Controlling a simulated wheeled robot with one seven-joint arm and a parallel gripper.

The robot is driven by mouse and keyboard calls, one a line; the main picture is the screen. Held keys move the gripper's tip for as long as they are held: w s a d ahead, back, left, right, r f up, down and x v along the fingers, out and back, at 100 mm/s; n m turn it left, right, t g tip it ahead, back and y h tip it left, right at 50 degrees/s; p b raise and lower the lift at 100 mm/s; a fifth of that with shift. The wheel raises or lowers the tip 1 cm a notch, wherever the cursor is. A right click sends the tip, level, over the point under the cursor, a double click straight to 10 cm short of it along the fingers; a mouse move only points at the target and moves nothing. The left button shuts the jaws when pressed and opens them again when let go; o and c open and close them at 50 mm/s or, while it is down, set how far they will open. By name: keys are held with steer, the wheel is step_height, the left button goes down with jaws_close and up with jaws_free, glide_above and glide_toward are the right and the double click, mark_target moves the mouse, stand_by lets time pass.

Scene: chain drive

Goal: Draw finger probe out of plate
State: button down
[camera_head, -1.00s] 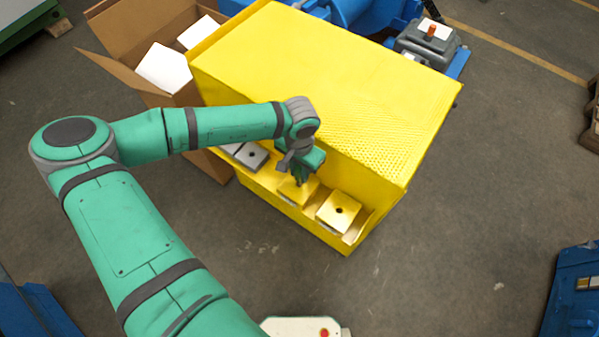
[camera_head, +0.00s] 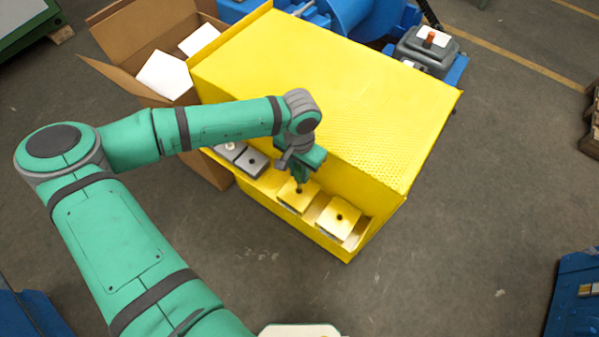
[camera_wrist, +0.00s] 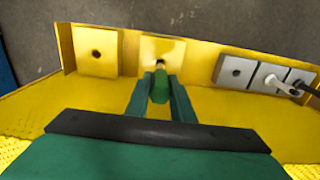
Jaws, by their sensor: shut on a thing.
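My gripper (camera_wrist: 160,84) is shut on the finger probe (camera_wrist: 160,88), a green body between the two fingers with a small tip pointing at the middle yellow plate (camera_wrist: 151,44). In the head view my gripper (camera_head: 300,176) hangs just above that plate (camera_head: 291,200), on the front ledge of the big yellow guard (camera_head: 310,75). A dark, thin piece shows between the gripper and the plate. The probe tip covers the plate's hole; I cannot tell whether the tip is still inside it.
Another yellow plate (camera_head: 337,220) with an open hole sits to the right on the ledge. Grey blocks (camera_head: 253,162) sit to the left; a white knob (camera_wrist: 272,80) stands out there. An open cardboard box (camera_head: 131,62) stands left of the guard. Floor in front is clear.

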mark_target(300, 167)
steer(key=shift+r, duration=1.55)
